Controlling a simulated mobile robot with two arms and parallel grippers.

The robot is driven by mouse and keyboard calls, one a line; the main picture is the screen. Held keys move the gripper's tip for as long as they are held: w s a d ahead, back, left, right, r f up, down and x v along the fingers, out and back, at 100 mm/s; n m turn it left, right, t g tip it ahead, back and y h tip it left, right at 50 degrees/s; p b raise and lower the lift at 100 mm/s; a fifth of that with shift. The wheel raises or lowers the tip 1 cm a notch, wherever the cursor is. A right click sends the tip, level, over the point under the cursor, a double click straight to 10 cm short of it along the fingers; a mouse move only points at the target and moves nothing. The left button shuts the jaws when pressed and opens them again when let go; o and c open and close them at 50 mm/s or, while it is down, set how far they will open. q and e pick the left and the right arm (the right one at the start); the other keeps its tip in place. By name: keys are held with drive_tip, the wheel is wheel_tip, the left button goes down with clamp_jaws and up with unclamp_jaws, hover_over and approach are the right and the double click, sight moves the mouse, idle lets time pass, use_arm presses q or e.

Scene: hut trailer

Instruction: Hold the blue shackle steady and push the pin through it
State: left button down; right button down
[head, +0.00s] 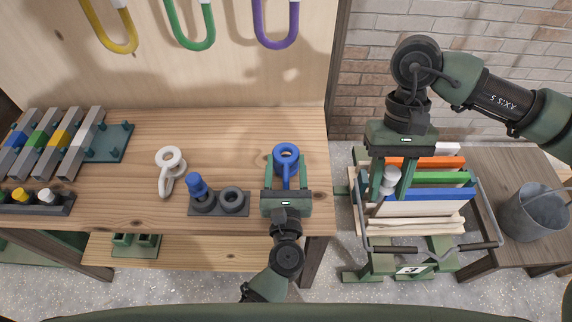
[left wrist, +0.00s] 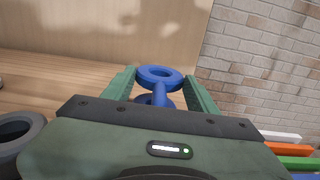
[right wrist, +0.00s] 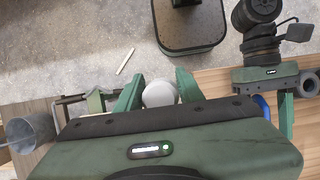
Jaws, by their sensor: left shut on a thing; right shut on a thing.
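The blue shackle (head: 286,160) is at the right end of the wooden workbench, with its ring end up. My left gripper (head: 287,172) is shut on it from the near side; the left wrist view shows the shackle (left wrist: 158,77) between the fingers. My right gripper (head: 392,190) points down to the right of the bench, shut on a white pin (head: 391,177). The pin's round white end (right wrist: 160,94) shows between the fingers in the right wrist view. A blue pin (head: 197,184) stands in a dark block (head: 206,208) on the bench.
A white shackle (head: 169,172) is left of the dark block. A rack of coloured boards (head: 428,178) is below and behind my right gripper. A metal bucket (head: 533,212) stands at far right. Yellow, green and purple shackles (head: 277,30) hang on the back panel.

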use_arm(q)
drive_tip(key=shift+f, duration=0.3)
drive_tip(key=shift+f, duration=0.2)
idle(0.5)
drive_tip(key=shift+c, duration=1.9)
unclamp_jaws()
drive_tip(key=shift+s+f, duration=0.1)
clamp_jaws()
